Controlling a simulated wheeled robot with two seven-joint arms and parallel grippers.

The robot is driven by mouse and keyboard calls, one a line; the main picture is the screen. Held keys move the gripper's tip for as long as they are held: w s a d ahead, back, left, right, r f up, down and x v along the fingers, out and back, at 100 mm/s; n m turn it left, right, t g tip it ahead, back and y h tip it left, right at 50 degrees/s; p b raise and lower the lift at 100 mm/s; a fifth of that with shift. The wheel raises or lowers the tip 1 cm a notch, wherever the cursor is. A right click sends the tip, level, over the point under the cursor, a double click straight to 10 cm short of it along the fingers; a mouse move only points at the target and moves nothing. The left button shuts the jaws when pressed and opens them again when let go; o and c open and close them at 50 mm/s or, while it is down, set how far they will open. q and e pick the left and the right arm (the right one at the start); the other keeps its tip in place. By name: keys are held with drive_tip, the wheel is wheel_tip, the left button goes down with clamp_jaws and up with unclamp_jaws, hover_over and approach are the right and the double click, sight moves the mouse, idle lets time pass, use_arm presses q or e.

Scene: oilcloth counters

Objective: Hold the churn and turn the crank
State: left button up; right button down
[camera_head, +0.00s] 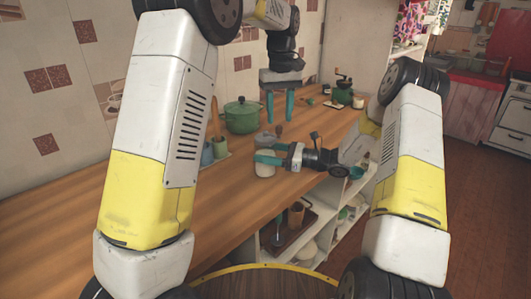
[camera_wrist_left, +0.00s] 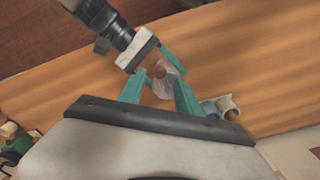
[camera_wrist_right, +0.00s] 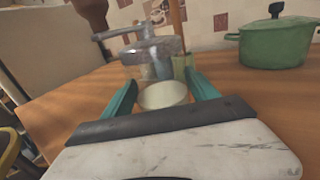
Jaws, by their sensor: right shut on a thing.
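The churn (camera_head: 264,166) is a small jar with pale contents, standing on the wooden counter. In the right wrist view its clear jar (camera_wrist_right: 163,95) stands between my fingers, with a grey lid and crank (camera_wrist_right: 148,44) above. My right gripper (camera_head: 268,158) is shut on the jar from the side. My left gripper (camera_head: 278,121) points down over the churn, its teal fingers apart and empty. In the left wrist view, a brown crank knob (camera_wrist_left: 160,71) shows between and beyond the left fingers (camera_wrist_left: 158,95). Whether a finger touches the knob, I cannot tell.
A green lidded pot (camera_head: 241,118) stands behind the churn. Blue-grey cups (camera_head: 207,154) stand to its left, near a wooden utensil (camera_head: 215,120). A green grinder (camera_head: 342,91) stands farther along the counter. Open shelves (camera_head: 325,216) with crockery lie below the front edge. The near-left counter is clear.

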sight(279, 126)
use_arm(q)
drive_tip(key=shift+f, duration=2.15)
drive_tip(key=shift+c, duration=0.2)
drive_tip(key=c, duration=0.8)
drive_tip(key=shift+s+a, duration=0.3)
drive_tip(key=shift+a, duration=0.1)
drive_tip(key=a, duration=0.7)
drive_tip(key=shift+w+a, duration=0.15)
drive_tip(key=shift+w, duration=1.9)
drive_tip(key=shift+w+a, duration=0.1)
drive_tip(key=shift+w, duration=1.9)
